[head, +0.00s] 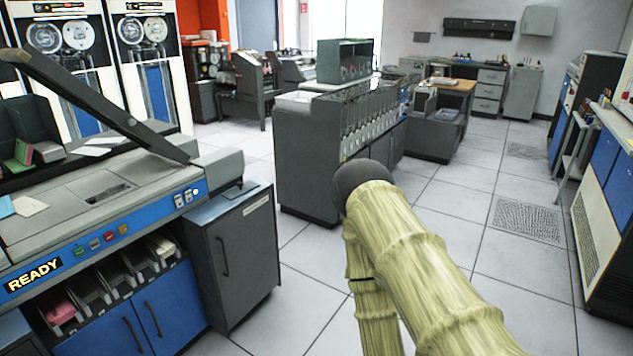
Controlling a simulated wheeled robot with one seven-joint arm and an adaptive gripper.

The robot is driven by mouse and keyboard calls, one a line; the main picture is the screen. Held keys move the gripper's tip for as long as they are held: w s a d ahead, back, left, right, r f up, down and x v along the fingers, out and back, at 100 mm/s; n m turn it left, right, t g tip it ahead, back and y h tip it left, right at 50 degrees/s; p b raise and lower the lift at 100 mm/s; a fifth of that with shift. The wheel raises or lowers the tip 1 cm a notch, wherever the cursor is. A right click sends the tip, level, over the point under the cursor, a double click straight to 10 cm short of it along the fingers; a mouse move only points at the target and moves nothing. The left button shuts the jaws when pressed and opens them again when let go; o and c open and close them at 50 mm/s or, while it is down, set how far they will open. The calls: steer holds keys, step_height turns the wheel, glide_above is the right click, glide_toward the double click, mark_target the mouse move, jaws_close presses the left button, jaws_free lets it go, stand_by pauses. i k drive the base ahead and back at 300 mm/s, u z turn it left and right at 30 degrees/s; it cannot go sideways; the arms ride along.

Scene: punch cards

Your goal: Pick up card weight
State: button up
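I cannot make out a card weight for sure. A small dark piece (238,188) lies on the right end of the card machine (120,215), above the grey cabinet, but it is too small to identify. The machine stands at the left, with a blue front strip and a lit READY sign. My arm, in a pale yellow ribbed sleeve with a dark rounded joint, rises from the lower right to the middle of the head view. My gripper is not visible, so its state and any contents are hidden.
A long dark bar (100,110) slants over the machine. Below are open bins (115,270) and blue doors (130,330). A grey cabinet (240,250) adjoins at right. A sorter-like machine (310,150) stands mid-room. Blue-panelled units (605,165) line the right; the tiled floor between is clear.

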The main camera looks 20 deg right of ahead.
mark_target(243, 188)
steer(key=z, duration=0.65)
steer(key=i, duration=1.7)
steer(key=u, duration=0.6)
